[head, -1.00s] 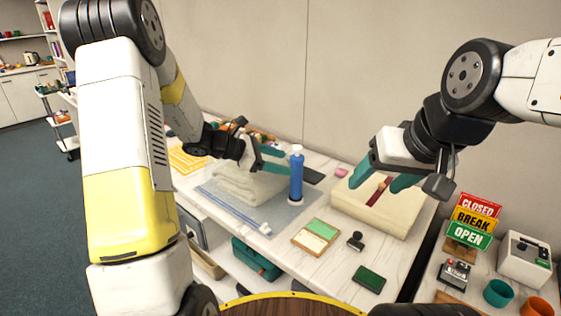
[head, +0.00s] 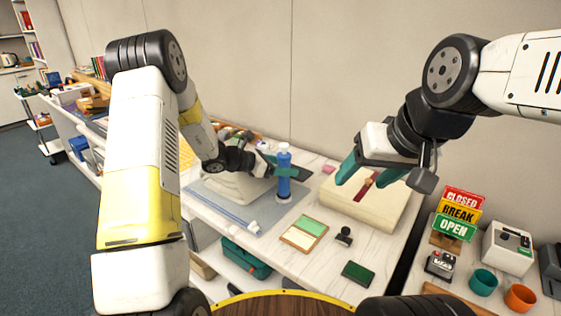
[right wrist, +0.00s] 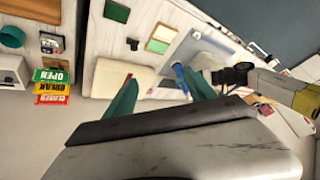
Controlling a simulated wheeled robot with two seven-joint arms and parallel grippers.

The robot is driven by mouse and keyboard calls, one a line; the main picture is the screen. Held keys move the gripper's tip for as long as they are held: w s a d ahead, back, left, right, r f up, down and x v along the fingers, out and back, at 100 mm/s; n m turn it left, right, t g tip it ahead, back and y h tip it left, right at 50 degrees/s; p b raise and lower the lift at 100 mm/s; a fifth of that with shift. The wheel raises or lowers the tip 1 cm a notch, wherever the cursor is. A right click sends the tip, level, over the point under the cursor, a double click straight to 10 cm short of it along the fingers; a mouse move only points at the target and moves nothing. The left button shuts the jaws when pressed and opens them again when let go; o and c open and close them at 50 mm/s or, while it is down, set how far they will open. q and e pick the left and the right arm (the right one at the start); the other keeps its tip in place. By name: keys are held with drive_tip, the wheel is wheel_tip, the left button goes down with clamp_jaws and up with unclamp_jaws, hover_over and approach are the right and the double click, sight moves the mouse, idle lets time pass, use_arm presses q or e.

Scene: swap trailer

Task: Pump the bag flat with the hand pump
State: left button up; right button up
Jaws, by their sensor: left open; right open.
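The blue hand pump (head: 283,176) stands upright on the bag, with a pale top. The clear bag (head: 215,206) lies on the white table with a folded white towel (head: 237,188) inside, and a blue zip strip runs along its front edge. My left gripper (head: 284,171) is open with its teal fingers at the pump's upper body; whether they touch it I cannot tell. My right gripper (head: 372,178) is open and empty above a cream block. In the right wrist view the teal fingers (right wrist: 160,100) are apart, and the blue pump (right wrist: 179,75) shows beyond them.
The cream block (head: 385,208) with a dark red strip lies right of the pump. A green and cream card tray (head: 305,233), a black stamp (head: 344,236) and a green pad (head: 358,272) lie in front. Signs (head: 456,214) and cups stand at the right.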

use_arm(q)
clamp_jaws()
use_arm(e)
drive_tip(key=shift+w+r, duration=0.1)
drive_tip(key=shift+w, duration=0.05)
drive_tip(key=c, duration=0.3)
drive_tip(key=w+a+r+n+g, duration=0.15)
drive_tip(key=w+r, duration=0.35)
drive_tip(key=w, duration=0.5)
drive_tip(key=n+g+h, duration=0.2)
drive_tip(key=n+g, duration=0.1)
drive_tip(key=g, duration=0.2)
hover_over(284, 146)
drive_tip(key=w, duration=0.1)
drive_tip(key=shift+t, duration=0.25)
drive_tip(key=f, duration=0.6)
drive_tip(key=shift+d+f, duration=0.2)
drive_tip(key=shift+d, duration=0.1)
drive_tip(key=shift+w+a+f, duration=0.2)
drive_tip(key=shift+a+f, duration=0.05)
drive_tip(key=shift+f, duration=5.1)
